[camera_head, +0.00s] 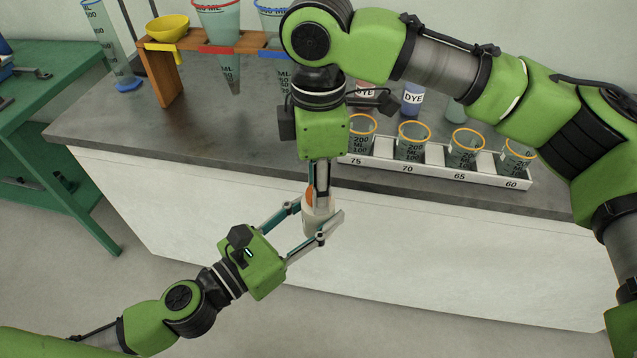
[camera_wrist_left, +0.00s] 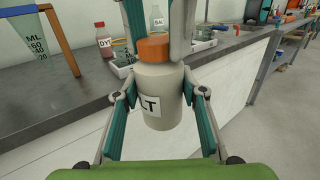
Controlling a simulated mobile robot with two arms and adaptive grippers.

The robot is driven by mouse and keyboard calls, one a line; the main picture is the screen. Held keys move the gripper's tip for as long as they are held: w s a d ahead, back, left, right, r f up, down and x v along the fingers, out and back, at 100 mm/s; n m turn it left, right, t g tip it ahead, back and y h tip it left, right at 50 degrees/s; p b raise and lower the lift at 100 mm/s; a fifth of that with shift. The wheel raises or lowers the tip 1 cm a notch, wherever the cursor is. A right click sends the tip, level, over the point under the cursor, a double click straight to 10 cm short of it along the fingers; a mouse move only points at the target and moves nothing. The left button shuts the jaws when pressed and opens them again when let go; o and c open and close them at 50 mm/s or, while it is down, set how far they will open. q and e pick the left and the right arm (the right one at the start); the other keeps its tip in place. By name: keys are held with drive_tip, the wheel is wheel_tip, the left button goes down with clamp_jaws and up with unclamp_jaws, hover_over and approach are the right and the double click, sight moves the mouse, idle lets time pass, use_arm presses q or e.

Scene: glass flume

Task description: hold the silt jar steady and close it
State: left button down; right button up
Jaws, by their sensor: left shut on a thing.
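The silt jar (camera_head: 318,219) is an off-white bottle, held clear of the bench front. The left wrist view shows it upright (camera_wrist_left: 158,85), with "LT" visible on its label. My left gripper (camera_head: 322,212) is shut on the jar body, one finger on each side. An orange lid (camera_wrist_left: 153,47) sits on the jar's top; whether it is tight cannot be told. My right gripper (camera_head: 319,186) points down from above, its fingers on either side of the lid. Whether they press on it is unclear, and they partly hide the lid in the head view.
Several orange-rimmed beakers stand in a white numbered rack (camera_head: 435,173) along the bench's front edge. Dye bottles (camera_head: 412,98) stand behind it. A wooden funnel stand (camera_head: 165,80) is at the back left. A green table (camera_head: 60,130) is at far left. The floor before the bench is clear.

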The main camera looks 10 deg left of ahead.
drive_tip(key=m, duration=1.1)
drive_tip(key=o, duration=1.2)
drive_tip(key=shift+r, duration=0.1)
drive_tip(key=shift+r, duration=2.2)
drive_tip(key=shift+c, duration=0.3)
